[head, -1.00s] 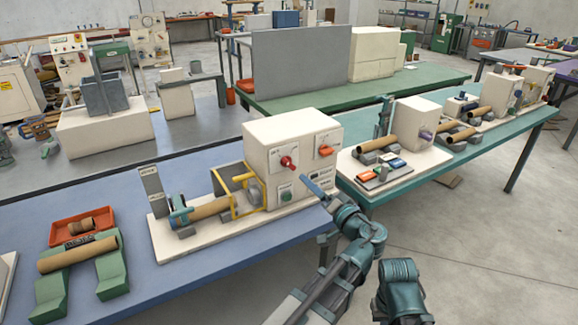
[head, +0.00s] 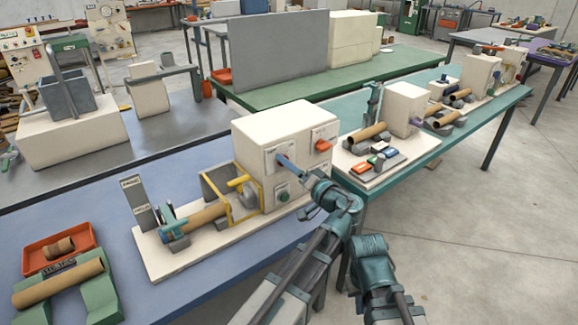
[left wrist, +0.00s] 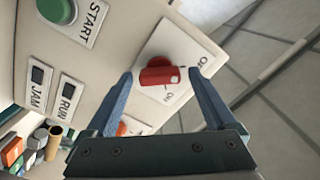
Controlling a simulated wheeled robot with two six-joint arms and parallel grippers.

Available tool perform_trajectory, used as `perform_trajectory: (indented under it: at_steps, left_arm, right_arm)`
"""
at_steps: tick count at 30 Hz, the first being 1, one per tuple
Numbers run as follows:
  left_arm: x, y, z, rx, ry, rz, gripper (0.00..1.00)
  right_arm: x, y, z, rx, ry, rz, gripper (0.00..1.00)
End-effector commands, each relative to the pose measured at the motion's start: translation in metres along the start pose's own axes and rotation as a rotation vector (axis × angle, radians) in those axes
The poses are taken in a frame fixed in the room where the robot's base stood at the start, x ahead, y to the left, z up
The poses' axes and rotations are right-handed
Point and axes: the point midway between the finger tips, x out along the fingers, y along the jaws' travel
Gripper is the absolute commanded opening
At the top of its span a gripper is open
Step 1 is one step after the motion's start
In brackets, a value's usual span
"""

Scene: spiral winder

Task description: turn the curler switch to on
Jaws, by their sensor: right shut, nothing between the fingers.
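The curler switch is a red knob (left wrist: 157,77) on a white plate on the machine's cream control box (head: 262,140). In the left wrist view its bar lies nearly level, its pale end to the right, between the OFF and ON labels; I cannot tell firmly which it points at. My left gripper (left wrist: 160,76) is open, with one blue finger on each side of the knob; I cannot tell whether they touch it. In the head view this left gripper (head: 284,160) is at the box front and mostly hides the knob. My right gripper's fingers are not seen.
A green START button (left wrist: 58,10) and JAM and RUN lamps are on the same panel. An orange-red handle (head: 322,145) is right of the knob. A yellow frame (head: 240,205) and cardboard tube (head: 200,215) stand left. A teal table (head: 410,160) is to the right.

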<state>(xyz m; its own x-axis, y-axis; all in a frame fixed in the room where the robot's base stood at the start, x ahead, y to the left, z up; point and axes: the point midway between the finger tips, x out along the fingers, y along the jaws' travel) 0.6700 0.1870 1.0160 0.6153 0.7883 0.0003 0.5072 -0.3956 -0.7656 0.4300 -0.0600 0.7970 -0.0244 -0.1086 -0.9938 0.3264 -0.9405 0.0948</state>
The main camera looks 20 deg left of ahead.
Motion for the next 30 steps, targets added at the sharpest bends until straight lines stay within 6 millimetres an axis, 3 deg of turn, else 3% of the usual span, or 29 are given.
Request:
perform_trajectory:
  at_steps: [2, 13, 23, 30]
  left_arm:
    - [0.0, -0.0001, 0.0001, 0.0, 0.0, 0.0, 0.73]
    - [0.0001, -0.0001, 0.0002, 0.0, 0.0, 0.0, 0.07]
    - [0.0002, 0.0001, 0.0, 0.063, 0.0, 0.0, 0.07]
    - [0.0002, 0.0005, -0.0001, 0.239, 0.0, 0.0, 0.07]
  right_arm:
    - [0.0, 0.0, 0.0, 0.0, 0.0, 0.0, 0.0]
    - [0.0, 0.0, -0.0001, 0.0, 0.0, 0.0, 0.0]
    - [0.0001, 0.0, -0.0001, 0.0, 0.0, 0.0, 0.0]
    - [0.0003, 0.0, -0.0001, 0.0, 0.0, 0.0, 0.0]
